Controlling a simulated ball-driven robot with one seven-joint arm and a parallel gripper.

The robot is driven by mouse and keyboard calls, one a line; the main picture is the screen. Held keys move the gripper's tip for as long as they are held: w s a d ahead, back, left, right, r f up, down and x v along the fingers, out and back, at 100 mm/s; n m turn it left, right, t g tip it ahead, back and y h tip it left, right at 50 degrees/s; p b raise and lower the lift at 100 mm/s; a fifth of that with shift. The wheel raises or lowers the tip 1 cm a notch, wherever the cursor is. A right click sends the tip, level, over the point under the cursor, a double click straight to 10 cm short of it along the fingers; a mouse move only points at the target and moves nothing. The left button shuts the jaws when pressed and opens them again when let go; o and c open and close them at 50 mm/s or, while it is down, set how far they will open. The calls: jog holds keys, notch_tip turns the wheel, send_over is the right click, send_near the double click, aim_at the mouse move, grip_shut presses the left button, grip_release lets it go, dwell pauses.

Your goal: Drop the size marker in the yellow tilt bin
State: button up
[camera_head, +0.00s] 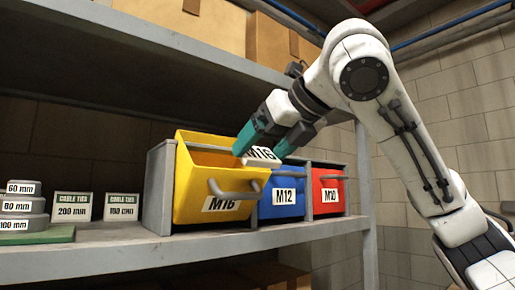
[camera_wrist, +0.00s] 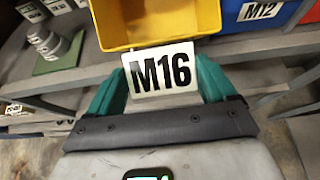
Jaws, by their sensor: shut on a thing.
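The size marker (camera_head: 261,157) is a small white plate printed M16. My gripper (camera_head: 264,141) is shut on it, with teal fingers at its two sides, and holds it at the front rim of the yellow tilt bin, by its right part. In the wrist view the marker (camera_wrist: 161,71) sits between the fingertips, just below the bin's edge in the picture. The yellow tilt bin (camera_head: 184,200) is tipped forward and open at the top, with a grey handle and an M16 label. In the wrist view the bin (camera_wrist: 150,20) is at the top. I cannot tell whether marker and rim touch.
A blue bin labelled M12 (camera_head: 265,208) and a red bin labelled M10 (camera_head: 322,205) stand to the right, closed. An upper shelf (camera_head: 190,50) with cartons runs above.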

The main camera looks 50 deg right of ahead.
notch_tip(320, 180, up, 2)
jog(key=r+p, duration=0.1)
jog(key=p, duration=0.1)
send_over(236, 171)
jog(key=s, duration=0.3)
jog(key=shift+w+d+r+p, duration=0.15)
jog(key=shift+w+r+p, duration=0.15)
jog(key=shift+w+p, duration=0.6)
jog(key=shift+w+d+r+p, duration=0.1)
jog(key=shift+w+r+p, duration=0.15)
jog(key=shift+w+p, duration=0.65)
jog(key=shift+s, duration=0.1)
jog(key=o, duration=0.9)
jog(key=shift+c, duration=0.2)
jog(key=b+v, duration=0.1)
jog(key=v, duration=0.9)
jog(key=shift+s+r+b, duration=0.2)
jog(key=shift+s+b, duration=0.1)
jog(key=shift+b, duration=0.1)
